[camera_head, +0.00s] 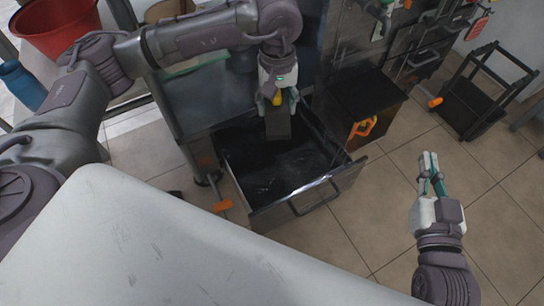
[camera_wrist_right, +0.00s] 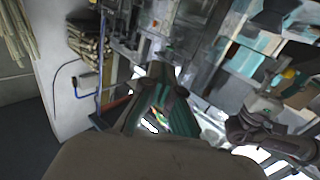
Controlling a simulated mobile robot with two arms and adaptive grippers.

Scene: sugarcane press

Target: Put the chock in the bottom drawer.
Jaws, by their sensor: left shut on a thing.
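The chock (camera_head: 278,124) is a dark grey block. My left gripper (camera_head: 278,101) is shut on its upper end in the head view, with a small yellow part between the fingers. The chock hangs over the back part of the open bottom drawer (camera_head: 328,185). The drawer is pulled out, with a dark, seemingly empty interior and a metal front with a bar handle. Whether the chock touches the drawer floor is hard to tell. My right gripper (camera_head: 430,158) is empty and shut, away to the right above the floor; its fingers (camera_wrist_right: 160,95) converge in the right wrist view.
A dark box (camera_head: 368,98) with an orange handle (camera_head: 362,128) stands right of the drawer. A black rack (camera_head: 480,95) stands further right. A pale work surface (camera_head: 160,245) fills the lower left. A red tub (camera_head: 58,35) is at upper left. Tiled floor is clear before the drawer.

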